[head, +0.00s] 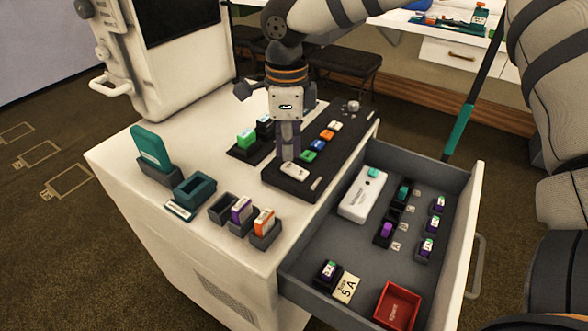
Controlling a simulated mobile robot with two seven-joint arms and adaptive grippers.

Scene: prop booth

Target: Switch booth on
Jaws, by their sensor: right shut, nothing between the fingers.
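A black control panel (285,187) lies on the white cabinet top. Along it sit a white rocker or key (295,170) at the near end, then green, blue, orange and pale keys and a round grey knob (353,106) at the far end. My right gripper (288,155) comes down over the near end of the panel, fingers shut and pointing down, empty. Its fingertips are just behind the white key in the picture; I cannot tell if they touch it. A white machine with a dark screen (185,15) stands at the back left; the screen is dark. My left gripper is out of view.
An open grey drawer (335,255) at the right holds a white box (361,195), small purple and teal cartridges, a "5 A" card (346,288) and a red tray (397,306). Teal block (151,147), teal holder (194,189) and several socketed cartridges crowd the cabinet top's front left.

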